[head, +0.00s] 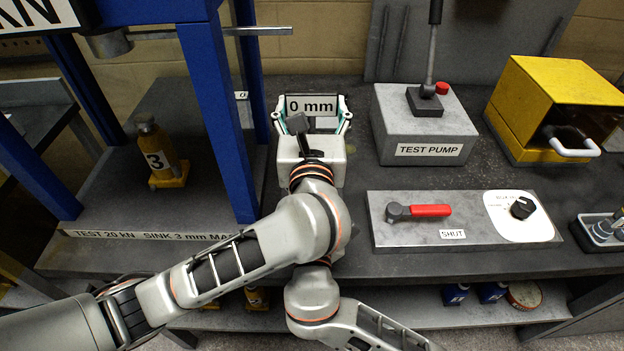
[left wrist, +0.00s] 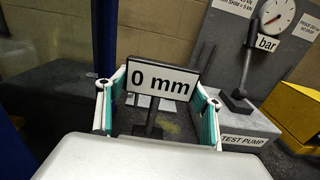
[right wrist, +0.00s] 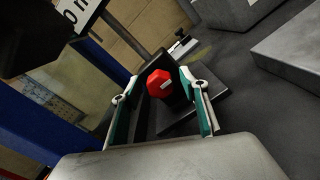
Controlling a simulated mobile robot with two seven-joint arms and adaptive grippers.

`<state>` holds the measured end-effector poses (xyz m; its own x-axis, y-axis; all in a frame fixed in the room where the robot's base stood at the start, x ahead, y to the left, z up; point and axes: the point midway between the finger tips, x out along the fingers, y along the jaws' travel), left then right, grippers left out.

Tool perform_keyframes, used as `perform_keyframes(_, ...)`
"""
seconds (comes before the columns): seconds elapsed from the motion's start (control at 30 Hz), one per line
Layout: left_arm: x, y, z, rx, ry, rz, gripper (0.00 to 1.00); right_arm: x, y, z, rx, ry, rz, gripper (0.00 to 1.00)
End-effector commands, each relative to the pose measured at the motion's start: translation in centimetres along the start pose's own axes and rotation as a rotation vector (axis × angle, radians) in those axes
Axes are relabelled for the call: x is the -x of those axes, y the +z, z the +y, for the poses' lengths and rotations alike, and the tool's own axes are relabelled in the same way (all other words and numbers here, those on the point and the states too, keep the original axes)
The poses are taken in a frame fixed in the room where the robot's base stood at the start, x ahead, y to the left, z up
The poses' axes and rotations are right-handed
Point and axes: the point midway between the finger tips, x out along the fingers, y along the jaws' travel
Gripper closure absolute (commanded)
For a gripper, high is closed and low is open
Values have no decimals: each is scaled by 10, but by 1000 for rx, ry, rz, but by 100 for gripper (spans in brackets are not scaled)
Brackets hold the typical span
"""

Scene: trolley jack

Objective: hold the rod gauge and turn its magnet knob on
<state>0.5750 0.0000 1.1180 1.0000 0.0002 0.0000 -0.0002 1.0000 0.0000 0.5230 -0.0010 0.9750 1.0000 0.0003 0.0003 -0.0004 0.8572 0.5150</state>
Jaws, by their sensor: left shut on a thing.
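The rod gauge shows its "0 mm" display (head: 312,105) at the middle of the bench; the display also fills the middle of the left wrist view (left wrist: 160,79), on a thin dark post. My left gripper (head: 314,112) is shut on the display, one finger at each side edge. In the right wrist view, the red magnet knob (right wrist: 159,83) with a white mark sits on a dark base (right wrist: 205,103). My right gripper (right wrist: 160,95) is open, its fingers on either side of the knob with visible gaps. The left arm hides the right gripper and knob in the head view.
The blue press frame (head: 215,110) stands close on the left, with a yellow-based bottle jack (head: 157,155) inside. To the right are the grey test pump (head: 420,125), a valve panel with a red lever (head: 430,210), and a yellow box (head: 555,105).

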Motion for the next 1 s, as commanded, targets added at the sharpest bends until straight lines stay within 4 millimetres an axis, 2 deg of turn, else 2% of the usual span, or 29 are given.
perform_keyframes(0.37, 0, 0, 0, 0, 0, 1, 73, 5, -1, 0, 2, 0, 2, 57)
perform_keyframes(0.57, 0, -1, 0, 0, 0, 1, 73, 36, -2, 0, 0, -1, 5, 57)
perform_keyframes(0.8, 0, -1, 0, 0, 0, 1, 73, 85, -2, 0, 0, -1, 5, 57)
perform_keyframes(1.0, 0, -1, 0, 0, -1, 1, 73, 112, -1, 0, 1, -1, 2, 57)
